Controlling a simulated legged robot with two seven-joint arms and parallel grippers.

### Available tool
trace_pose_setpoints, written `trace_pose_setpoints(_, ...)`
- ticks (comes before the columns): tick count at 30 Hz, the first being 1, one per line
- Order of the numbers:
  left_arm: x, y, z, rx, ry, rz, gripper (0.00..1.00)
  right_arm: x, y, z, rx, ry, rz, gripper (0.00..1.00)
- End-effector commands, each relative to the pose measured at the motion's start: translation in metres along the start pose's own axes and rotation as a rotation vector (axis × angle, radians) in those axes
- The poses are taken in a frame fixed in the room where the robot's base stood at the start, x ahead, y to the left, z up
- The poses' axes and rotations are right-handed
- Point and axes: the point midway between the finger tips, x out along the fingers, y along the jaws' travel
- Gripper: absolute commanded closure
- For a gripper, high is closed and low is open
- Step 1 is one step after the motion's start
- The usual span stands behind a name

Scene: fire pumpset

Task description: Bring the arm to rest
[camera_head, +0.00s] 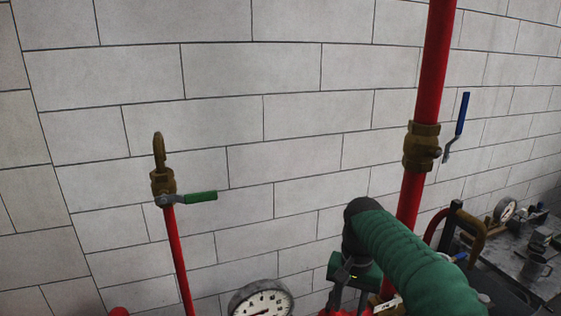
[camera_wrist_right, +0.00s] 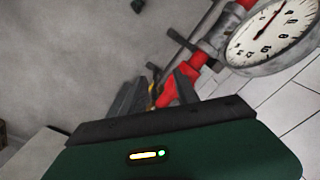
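My right arm (camera_head: 410,258), with a green sleeve, comes in from the lower right of the head view and bends down at a dark joint. My right gripper (camera_wrist_right: 157,88) shows in the wrist view with its two dark fingers apart. Red pipework (camera_wrist_right: 170,95) shows between and beyond the fingers; I cannot tell whether they touch it. A round white pressure gauge (camera_wrist_right: 272,36) is beside the gripper, and it also shows at the bottom of the head view (camera_head: 262,300). My left gripper is not in view.
A thick red pipe (camera_head: 432,70) with a brass valve (camera_head: 421,147) and blue lever (camera_head: 462,114) rises behind my arm. A thin red pipe with a green-handled valve (camera_head: 200,197) stands left. A cluttered bench (camera_head: 510,262) is at right. The block wall (camera_head: 300,120) is behind.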

Motion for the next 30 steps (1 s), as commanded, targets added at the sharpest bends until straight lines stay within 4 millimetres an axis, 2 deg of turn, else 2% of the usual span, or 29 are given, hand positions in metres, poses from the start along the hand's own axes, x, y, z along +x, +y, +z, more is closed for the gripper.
trace_pose_setpoints(8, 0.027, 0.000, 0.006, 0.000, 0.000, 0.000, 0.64, 0.057, 0.016, 0.020, -0.081, 0.037, -0.013, 0.64)
trace_pose_setpoints(14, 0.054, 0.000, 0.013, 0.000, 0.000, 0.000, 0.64, 0.121, 0.039, 0.050, -0.170, 0.082, -0.027, 0.64)
trace_pose_setpoints(17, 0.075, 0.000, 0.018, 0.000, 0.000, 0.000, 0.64, 0.167, 0.059, 0.078, -0.231, 0.113, -0.034, 0.64)
trace_pose_setpoints(19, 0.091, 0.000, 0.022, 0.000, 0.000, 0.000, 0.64, 0.205, 0.077, 0.106, -0.281, 0.141, -0.039, 0.64)
trace_pose_setpoints(22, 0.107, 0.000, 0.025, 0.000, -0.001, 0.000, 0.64, 0.245, 0.100, 0.143, -0.343, 0.181, -0.043, 0.64)
trace_pose_setpoints(25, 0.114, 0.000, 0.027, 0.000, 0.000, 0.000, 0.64, 0.267, 0.114, 0.169, -0.381, 0.206, -0.044, 0.64)
trace_pose_setpoints(27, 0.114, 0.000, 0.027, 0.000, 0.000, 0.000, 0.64, 0.272, 0.119, 0.177, -0.394, 0.215, -0.044, 0.64)
trace_pose_setpoints(30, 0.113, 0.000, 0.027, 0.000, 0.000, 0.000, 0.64, 0.272, 0.120, 0.179, -0.399, 0.217, -0.044, 0.64)
